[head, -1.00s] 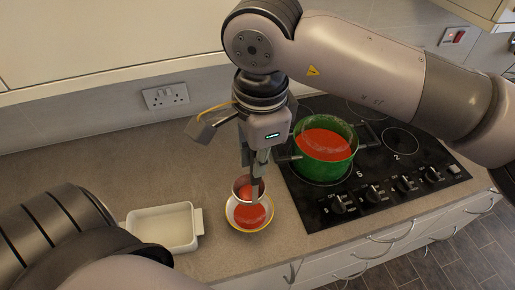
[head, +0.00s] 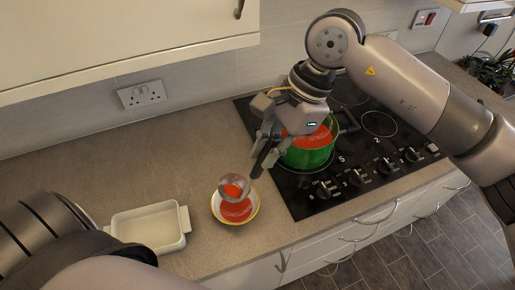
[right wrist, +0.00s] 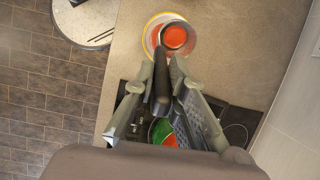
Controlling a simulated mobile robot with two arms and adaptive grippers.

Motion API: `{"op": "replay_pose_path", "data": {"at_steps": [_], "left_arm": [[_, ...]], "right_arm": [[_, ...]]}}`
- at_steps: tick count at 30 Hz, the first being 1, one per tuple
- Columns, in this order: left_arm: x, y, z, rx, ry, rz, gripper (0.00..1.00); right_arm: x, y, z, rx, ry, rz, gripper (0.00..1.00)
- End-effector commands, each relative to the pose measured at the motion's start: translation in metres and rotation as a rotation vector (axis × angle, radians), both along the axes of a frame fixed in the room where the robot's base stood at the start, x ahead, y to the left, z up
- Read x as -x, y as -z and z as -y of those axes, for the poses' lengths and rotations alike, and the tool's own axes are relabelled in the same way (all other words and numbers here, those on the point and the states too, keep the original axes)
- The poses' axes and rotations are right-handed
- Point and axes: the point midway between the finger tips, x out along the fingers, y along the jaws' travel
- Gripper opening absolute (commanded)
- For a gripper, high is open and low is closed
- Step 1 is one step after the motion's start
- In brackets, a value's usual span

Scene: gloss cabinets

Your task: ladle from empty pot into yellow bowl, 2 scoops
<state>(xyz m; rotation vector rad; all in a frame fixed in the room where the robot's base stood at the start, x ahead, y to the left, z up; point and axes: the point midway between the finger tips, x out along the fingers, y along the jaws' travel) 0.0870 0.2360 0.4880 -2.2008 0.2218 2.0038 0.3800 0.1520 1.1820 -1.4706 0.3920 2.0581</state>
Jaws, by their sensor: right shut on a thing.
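The green pot (head: 308,158) sits on the hob with red liquid in it, so it is not empty. The white bowl with a yellow rim (head: 256,212) stands on the worktop left of the hob and holds red liquid. My right gripper (head: 262,160) is shut on the dark handle of the ladle (head: 234,187). The ladle's metal cup is over the yellow-rimmed bowl, with red inside it. In the right wrist view the ladle handle (right wrist: 161,85) runs between the fingers towards the bowl (right wrist: 148,40). My left arm shows at the lower left, but its gripper is out of view.
A white rectangular dish (head: 148,228) stands on the worktop left of the bowl. The black hob (head: 330,200) has knobs along its front. A wall cabinet (head: 120,40) hangs above. The worktop behind the dish and bowl is clear.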

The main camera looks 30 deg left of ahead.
Motion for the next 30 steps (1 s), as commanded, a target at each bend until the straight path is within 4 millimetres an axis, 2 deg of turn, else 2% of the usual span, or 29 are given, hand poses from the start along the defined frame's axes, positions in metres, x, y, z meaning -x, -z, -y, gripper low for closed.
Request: {"op": "replay_pose_path", "data": {"at_steps": [5, 7, 30], "left_arm": [[0.0, -0.004, -0.001, -0.001, 0.0, 0.0, 0.36], [0.0, 0.007, -0.001, -0.001, 0.0, -0.001, 0.36], [0.001, 0.064, -0.001, -0.002, -0.001, -0.003, 0.36]], "right_arm": [[-0.012, 0.004, 0.009, -0.049, 0.006, -0.069, 0.0], [-0.015, 0.012, 0.011, -0.068, 0.004, -0.096, 0.0], [-0.055, 0.05, 0.039, -0.275, 0.004, -0.388, 0.0]]}}
